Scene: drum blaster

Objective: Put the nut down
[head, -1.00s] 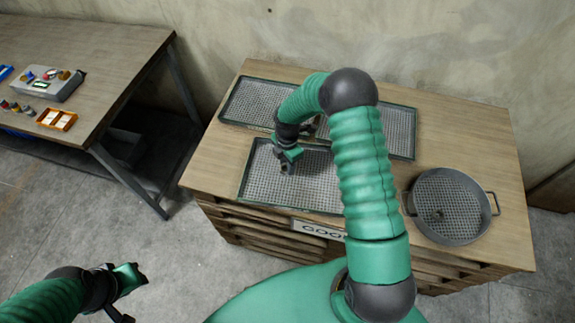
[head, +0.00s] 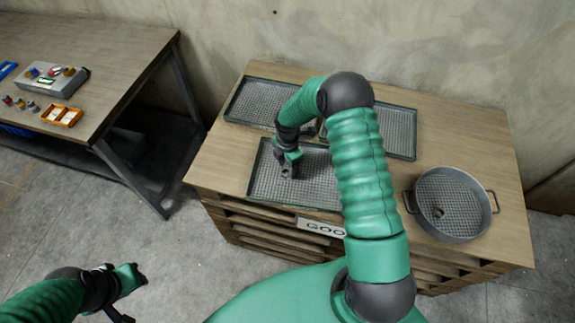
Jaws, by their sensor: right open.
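My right gripper (head: 288,171) is open, low over the front mesh tray (head: 262,196) on the wooden cabinet. A small dark piece shows at its fingertips; I cannot tell whether it is a nut on the tray or part of the fingers. A grey nut (head: 438,212) lies in the round metal pan (head: 484,222) at the right. My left gripper (head: 132,296) hangs over the floor at lower left, fingers apart and empty. My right arm hides the right part of the front tray.
Two more mesh trays, back left (head: 255,100) and back right (head: 400,132), lie behind the front tray. A sign (head: 318,228) starting "GOO" is on the cabinet front. A table (head: 95,45) at left holds a grey control box (head: 62,86) and an orange bin (head: 62,116).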

